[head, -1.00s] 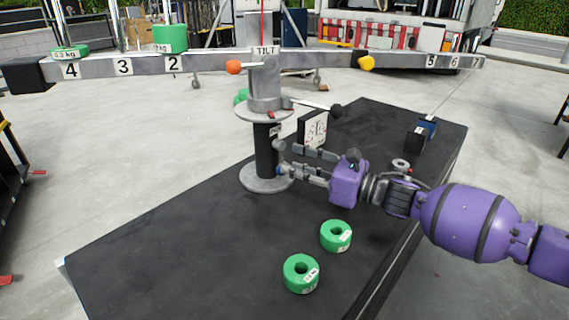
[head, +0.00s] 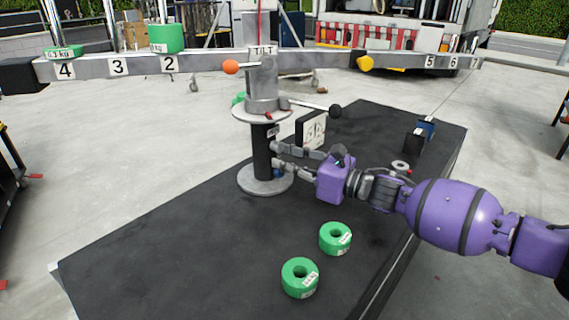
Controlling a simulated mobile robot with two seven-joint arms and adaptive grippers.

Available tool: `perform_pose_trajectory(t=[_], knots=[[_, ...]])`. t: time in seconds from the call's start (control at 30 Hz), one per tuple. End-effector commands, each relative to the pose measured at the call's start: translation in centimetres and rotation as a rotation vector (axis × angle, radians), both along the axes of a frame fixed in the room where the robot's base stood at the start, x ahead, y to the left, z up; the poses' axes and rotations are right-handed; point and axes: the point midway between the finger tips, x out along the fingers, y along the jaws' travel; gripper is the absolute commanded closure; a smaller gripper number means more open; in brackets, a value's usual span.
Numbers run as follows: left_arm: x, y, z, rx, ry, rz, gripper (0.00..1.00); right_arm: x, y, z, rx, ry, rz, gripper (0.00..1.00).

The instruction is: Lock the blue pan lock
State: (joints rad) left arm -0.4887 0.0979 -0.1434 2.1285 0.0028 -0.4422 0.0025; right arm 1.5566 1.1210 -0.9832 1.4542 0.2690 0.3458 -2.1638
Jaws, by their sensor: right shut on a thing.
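The blue pan lock (head: 278,173) is a small blue knob low on the black column, just above its round grey base plate (head: 252,186). My left gripper is not in view.
The long beam (head: 205,66) lies across the column top, with green weights (head: 166,39) on its left arm. A black-ball handle (head: 335,111) and a dial plate (head: 311,130) stand above my gripper. Two green ring weights (head: 300,278) lie on the black table (head: 170,255).

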Motion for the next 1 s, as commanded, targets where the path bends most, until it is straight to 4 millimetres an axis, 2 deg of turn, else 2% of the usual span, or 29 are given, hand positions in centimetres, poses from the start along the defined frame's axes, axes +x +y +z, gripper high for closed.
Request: perform_pose_trajectory(t=[0.03, 0.37, 1.0], knots=[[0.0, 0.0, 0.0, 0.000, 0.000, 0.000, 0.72, -0.7, 0.8, -0.1, 0.001, -0.006, 0.023, 1.00], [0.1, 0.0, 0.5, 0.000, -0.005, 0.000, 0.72, -1.1, 1.2, -0.3, 0.035, 0.029, 0.027, 1.00], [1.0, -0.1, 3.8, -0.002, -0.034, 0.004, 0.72, -2.2, 2.3, 0.3, 0.341, 0.336, 0.026, 1.00]])
